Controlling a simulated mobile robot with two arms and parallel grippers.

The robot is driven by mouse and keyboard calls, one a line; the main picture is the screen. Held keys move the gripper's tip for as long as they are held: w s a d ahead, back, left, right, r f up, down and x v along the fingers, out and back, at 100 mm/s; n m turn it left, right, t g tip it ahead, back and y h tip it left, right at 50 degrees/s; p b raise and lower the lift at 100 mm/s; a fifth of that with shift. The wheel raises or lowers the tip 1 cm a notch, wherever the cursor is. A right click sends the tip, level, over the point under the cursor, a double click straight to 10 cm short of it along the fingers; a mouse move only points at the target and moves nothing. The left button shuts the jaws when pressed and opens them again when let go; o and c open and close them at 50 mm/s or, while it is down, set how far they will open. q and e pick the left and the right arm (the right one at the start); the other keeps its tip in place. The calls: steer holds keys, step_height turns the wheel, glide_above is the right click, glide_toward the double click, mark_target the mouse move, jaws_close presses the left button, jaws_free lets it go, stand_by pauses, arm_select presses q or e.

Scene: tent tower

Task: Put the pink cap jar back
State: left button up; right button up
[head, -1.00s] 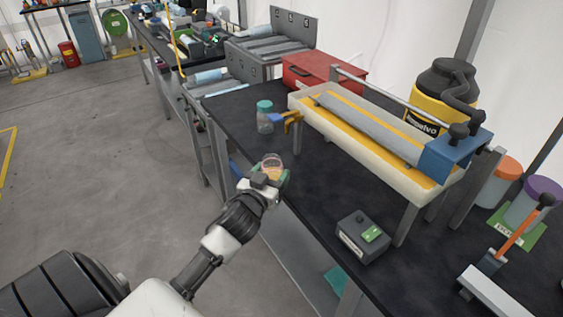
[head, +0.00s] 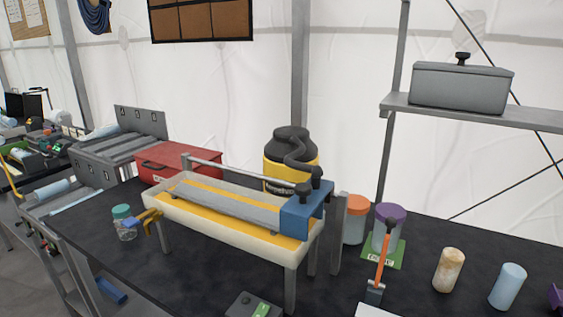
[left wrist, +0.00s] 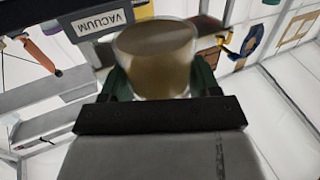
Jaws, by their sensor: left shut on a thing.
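My left gripper (left wrist: 160,82) shows only in the left wrist view, its two green fingers shut on a clear jar (left wrist: 155,62) with tan-brown content. The jar is blurred and seen close up; its cap colour cannot be told here. A teal-capped clear jar (head: 124,226) stands at the left of the black bench. An orange-lidded jar (head: 355,222) and a purple-lidded jar (head: 386,234) stand right of the trough, the purple one on a green mat (head: 397,257). My right gripper is in no view.
A cream trough (head: 215,226) on legs with a blue end block (head: 303,212) takes up mid-bench. A red box (head: 178,162) and yellow-black vacuum (head: 290,165) stand behind. Two cylinders (head: 449,268) (head: 507,287) stand at right. A grey shelf (head: 540,121) hangs above them.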

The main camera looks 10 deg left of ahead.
arm_select(q)
steer(key=w+a+r+n+y, duration=0.1)
steer(key=w+a, duration=0.4)
steer(key=a, duration=0.9)
steer(key=shift+w+a+r+n+y, duration=0.15)
steer(key=shift+w+a+n+y, duration=0.35)
steer(key=shift+y, duration=0.7)
steer(key=shift+d, duration=0.2)
steer(key=w+a, duration=0.1)
steer(key=w, duration=0.3)
steer(key=w+p, duration=0.1)
steer(key=w, duration=0.4)
steer(key=w+a+p, duration=0.1)
steer(key=w, duration=0.3)
steer(key=shift+w+a, duration=0.35)
steer(key=w, duration=0.2)
steer(key=w+f, duration=0.1)
steer(key=shift+w+a, duration=0.35)
steer(key=shift+w, duration=0.05)
steer(key=shift+f, duration=0.1)
